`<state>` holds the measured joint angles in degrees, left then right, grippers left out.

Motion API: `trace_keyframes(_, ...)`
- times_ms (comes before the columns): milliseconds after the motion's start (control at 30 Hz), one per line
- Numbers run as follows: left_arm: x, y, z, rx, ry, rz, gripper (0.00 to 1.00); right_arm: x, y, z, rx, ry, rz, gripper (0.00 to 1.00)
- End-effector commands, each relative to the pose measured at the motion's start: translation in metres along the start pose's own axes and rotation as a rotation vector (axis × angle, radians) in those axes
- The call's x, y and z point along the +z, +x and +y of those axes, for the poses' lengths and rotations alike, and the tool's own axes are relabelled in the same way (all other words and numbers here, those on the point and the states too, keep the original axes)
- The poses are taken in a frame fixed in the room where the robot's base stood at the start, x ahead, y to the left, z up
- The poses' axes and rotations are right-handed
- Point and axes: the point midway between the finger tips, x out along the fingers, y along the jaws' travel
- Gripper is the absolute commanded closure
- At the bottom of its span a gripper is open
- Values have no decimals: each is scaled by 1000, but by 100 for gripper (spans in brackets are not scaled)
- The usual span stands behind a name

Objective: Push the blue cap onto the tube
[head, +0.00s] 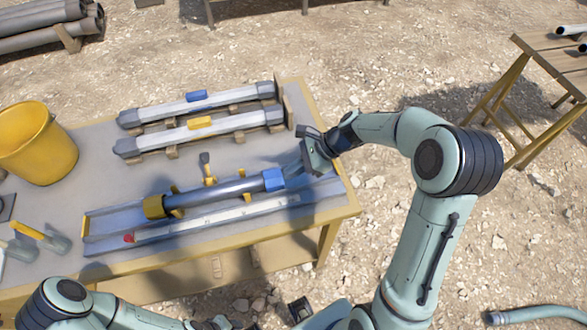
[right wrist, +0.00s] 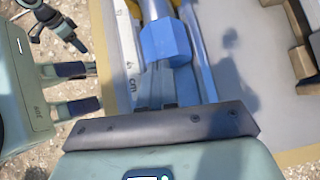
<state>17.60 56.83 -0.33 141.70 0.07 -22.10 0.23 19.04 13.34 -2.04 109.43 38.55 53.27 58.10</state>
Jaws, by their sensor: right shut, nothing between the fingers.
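The blue cap (head: 273,180) is at the right end of the grey tube (head: 215,192), in line with it; how deep it sits I cannot tell. A yellow cap (head: 154,207) is on the tube's left end. My right gripper (head: 290,172) is shut and empty at the cap's outer end. In the right wrist view its fingers (right wrist: 157,80) point at the end of the blue cap (right wrist: 165,40), touching it or very close. The fingers and shadow hide part of that end.
The tube lies on yellow supports in a long tray (head: 88,222) beside a white ruler strip (head: 220,216). A yellow bucket (head: 38,143) stands left. A yellow-handled tool (head: 40,236) lies near the front left.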

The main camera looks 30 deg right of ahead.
Motion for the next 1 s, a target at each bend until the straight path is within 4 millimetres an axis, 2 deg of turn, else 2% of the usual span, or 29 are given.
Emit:
trace_keyframes(267, 0, -1, 0, 0, 0, 1, 57, 2, 2, 0, 2, -1, 0, 100)
trace_keyframes(500, -3, -8, 4, 2, 2, 5, 57, 22, 21, 0, 3, -2, 0, 100)
trace_keyframes(1000, -4, -10, 5, 2, 2, 6, 57, 18, 18, -1, 2, -1, 0, 100)
